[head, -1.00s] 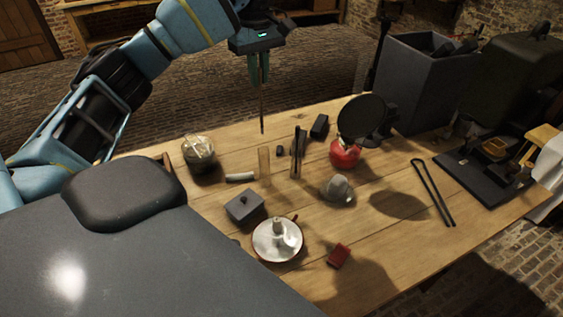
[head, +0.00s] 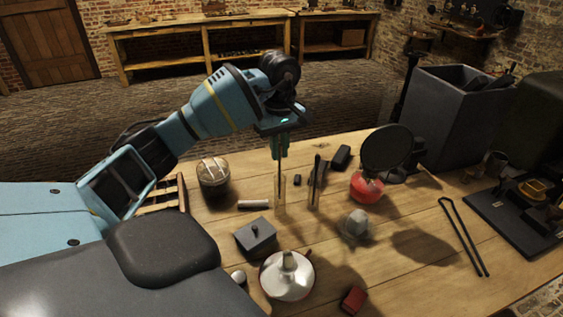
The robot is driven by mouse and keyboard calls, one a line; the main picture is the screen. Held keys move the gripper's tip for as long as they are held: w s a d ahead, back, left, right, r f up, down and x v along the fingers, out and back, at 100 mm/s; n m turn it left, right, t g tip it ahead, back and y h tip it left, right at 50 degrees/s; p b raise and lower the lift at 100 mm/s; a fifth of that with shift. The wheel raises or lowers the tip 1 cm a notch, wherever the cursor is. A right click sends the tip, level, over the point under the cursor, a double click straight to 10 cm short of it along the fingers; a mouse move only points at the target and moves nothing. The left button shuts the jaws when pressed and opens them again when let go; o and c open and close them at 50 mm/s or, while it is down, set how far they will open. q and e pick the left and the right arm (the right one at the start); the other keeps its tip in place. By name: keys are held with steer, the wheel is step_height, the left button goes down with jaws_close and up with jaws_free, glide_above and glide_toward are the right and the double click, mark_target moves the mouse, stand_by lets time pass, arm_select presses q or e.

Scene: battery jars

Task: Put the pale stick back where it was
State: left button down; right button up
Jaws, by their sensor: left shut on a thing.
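My left gripper (head: 280,153) is shut on a thin stick (head: 280,177), which hangs upright and looks brownish in this light. The stick's lower part overlaps a narrow clear jar (head: 280,202) on the table. It looks to be at or inside the jar's mouth, but I cannot tell how deep. A second narrow jar (head: 315,200) just to the right holds dark upright sticks (head: 317,168). My right gripper is not in view.
Tongs (head: 462,237) lie right.

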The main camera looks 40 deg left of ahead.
mark_target(280, 159)
arm_select(q)
steer(key=shift+f, duration=0.1)
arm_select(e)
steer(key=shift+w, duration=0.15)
arm_select(q)
steer(key=shift+f, duration=0.1)
step_height(280, 159, down, 3)
steer(key=shift+f, duration=0.4)
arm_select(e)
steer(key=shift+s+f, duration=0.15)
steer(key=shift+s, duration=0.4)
arm_select(q)
steer(key=shift+f, duration=0.1)
steer(key=c, duration=1.9)
jaws_free()
steer(key=shift+f, duration=0.15)
steer(key=o, duration=0.4)
steer(key=shift+o, duration=0.2)
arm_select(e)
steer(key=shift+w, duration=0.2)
